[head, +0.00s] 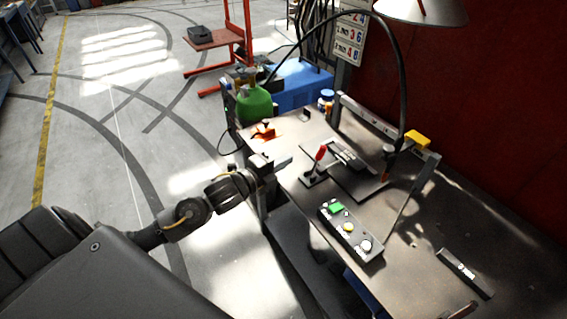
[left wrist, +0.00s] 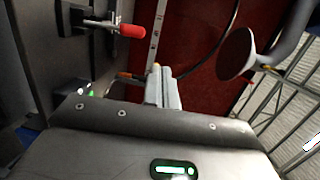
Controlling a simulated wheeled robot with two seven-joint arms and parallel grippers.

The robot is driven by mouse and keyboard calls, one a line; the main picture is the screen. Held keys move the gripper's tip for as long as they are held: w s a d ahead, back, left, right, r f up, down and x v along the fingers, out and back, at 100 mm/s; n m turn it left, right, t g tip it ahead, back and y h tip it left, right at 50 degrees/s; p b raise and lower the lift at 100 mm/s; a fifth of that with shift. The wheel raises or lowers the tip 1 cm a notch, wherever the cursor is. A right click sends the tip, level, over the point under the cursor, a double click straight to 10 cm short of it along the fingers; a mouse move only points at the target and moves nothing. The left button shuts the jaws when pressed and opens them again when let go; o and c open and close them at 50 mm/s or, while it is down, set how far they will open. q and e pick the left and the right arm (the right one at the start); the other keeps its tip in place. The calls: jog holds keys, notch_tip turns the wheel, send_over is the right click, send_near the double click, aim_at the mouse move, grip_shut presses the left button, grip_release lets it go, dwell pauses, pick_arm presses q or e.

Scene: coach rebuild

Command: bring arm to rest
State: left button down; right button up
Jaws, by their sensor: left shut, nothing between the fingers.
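My left arm reaches in from the left in the head view. Its gripper (head: 284,163) is at the near left edge of the dark metal workbench (head: 420,265). In the left wrist view the two pale fingers (left wrist: 163,86) lie together, shut and empty. A red-handled clamp (head: 318,160) stands on the bench to the right of the gripper in the head view. It also shows in the left wrist view (left wrist: 120,30). My right gripper cannot be made out in either view.
A control box (head: 347,230) with coloured buttons sits on the bench front. A dark bar (head: 465,273) lies at right. A metal frame (head: 360,112) and lamp (head: 422,10) stand behind. A green cylinder (head: 254,106) is beyond the bench. Open floor (head: 110,150) is at left.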

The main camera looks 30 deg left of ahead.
jog(key=shift+s+d, duration=0.1)
jog(key=shift+d, duration=0.2)
